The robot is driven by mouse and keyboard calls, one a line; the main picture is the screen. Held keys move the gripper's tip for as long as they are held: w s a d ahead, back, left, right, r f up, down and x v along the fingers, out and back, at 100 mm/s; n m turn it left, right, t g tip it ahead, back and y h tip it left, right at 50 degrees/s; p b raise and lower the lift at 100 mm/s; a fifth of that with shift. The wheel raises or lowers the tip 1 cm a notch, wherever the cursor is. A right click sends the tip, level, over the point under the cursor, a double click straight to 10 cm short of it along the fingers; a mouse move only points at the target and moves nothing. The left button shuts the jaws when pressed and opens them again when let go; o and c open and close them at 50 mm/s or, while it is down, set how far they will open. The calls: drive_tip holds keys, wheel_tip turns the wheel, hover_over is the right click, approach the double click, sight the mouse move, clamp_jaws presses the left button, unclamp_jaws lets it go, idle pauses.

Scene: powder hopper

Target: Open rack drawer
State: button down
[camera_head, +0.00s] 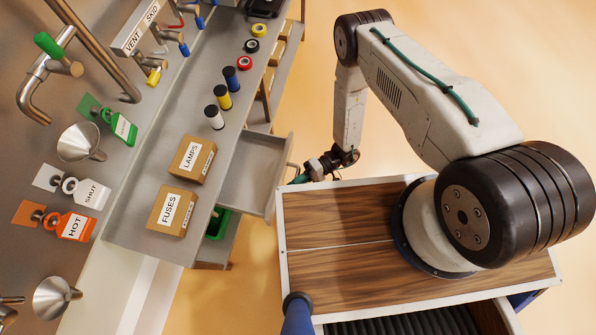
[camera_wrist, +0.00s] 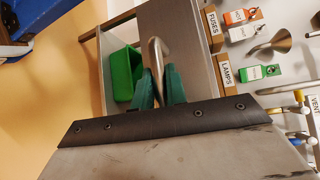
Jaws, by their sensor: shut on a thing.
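The grey rack drawer (camera_head: 252,172) stands pulled out from under the bench shelf in the head view. The part of its inside that shows looks empty. Its metal handle (camera_head: 292,168) is on the side facing my base. My gripper (camera_head: 300,179) is at this handle, small and partly hidden by my wrist. In the wrist view, the green fingers of my gripper (camera_wrist: 159,88) are closed around the bar of the handle (camera_wrist: 155,52), with the grey drawer front (camera_wrist: 182,40) behind it.
A green bin (camera_head: 218,223) sits below the shelf, beside the drawer. Boxes marked LAMPS (camera_head: 193,159) and FUSES (camera_head: 173,210) stand on the shelf (camera_head: 130,215), with several small cylinders and tape rolls farther along. Open floor (camera_head: 310,110) lies right of the rack.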

drive_tip(key=shift+s+f, duration=0.1)
drive_tip(key=shift+s, duration=0.3)
drive_tip(key=c, duration=1.4)
unclamp_jaws()
drive_tip(key=shift+w, duration=0.2)
drive_tip(key=shift+w+d, duration=0.25)
drive_tip(key=shift+d, duration=0.1)
drive_tip(key=v, duration=0.7)
